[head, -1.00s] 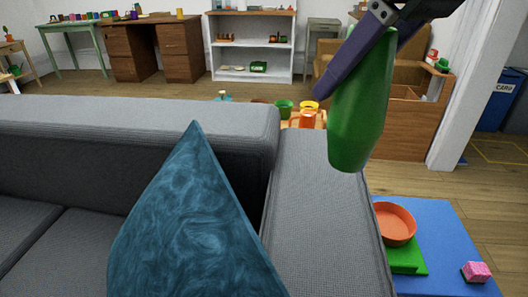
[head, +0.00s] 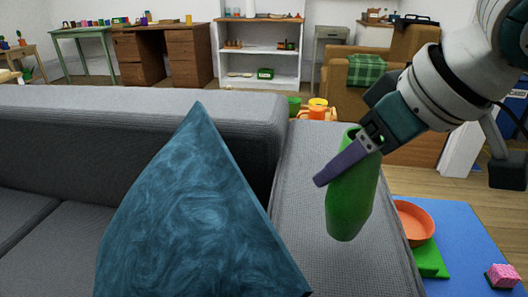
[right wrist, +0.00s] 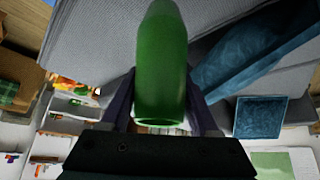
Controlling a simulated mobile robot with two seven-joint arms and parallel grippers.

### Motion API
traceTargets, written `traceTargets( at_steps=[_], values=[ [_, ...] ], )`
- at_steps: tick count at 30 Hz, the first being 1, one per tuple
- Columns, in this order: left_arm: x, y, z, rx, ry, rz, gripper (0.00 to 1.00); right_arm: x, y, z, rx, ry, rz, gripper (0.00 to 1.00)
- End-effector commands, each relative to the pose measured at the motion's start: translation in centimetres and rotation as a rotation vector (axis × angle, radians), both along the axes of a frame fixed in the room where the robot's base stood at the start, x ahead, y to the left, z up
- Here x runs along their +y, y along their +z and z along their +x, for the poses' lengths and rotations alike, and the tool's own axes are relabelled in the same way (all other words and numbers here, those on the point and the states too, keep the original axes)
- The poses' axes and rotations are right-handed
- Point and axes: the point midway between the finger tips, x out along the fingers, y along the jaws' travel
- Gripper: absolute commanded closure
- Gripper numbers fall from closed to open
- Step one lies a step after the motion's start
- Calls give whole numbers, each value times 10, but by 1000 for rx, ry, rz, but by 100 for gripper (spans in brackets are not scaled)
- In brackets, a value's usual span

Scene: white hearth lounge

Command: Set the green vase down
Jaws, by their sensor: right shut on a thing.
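The green vase (head: 352,205) is upright with a slight tilt, in front of the grey sofa armrest (head: 305,215) in the head view. My right gripper (head: 345,163) is shut on it near its top. In the right wrist view the vase (right wrist: 162,65) sits between the two fingers of my right gripper (right wrist: 162,95). Whether the vase's base touches the armrest is hard to tell; it appears over it. My left gripper is not in view.
A teal cushion (head: 195,220) leans on the sofa left of the armrest. The armrest top looks clear.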

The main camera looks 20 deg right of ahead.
Motion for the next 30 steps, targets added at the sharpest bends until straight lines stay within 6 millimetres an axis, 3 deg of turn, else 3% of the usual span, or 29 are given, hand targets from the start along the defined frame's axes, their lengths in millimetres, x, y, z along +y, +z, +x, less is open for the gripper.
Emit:
traceTargets(
  at_steps=[1, 5, 17, 18, 25, 30],
  values=[
    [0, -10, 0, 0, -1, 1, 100, 0, -16, -1, 4, 1, 0, 100],
    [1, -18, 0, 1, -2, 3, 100, 0, -36, 0, 2, 0, 1, 100],
    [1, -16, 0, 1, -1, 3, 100, 0, -39, 0, 0, 1, 1, 100],
    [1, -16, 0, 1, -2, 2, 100, 0, -39, 0, 1, 1, 0, 34],
    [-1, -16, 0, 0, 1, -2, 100, 0, -39, 0, 1, 1, 1, 9],
    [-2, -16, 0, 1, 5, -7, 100, 0, -39, 0, 1, 1, 1, 9]
  ],
)
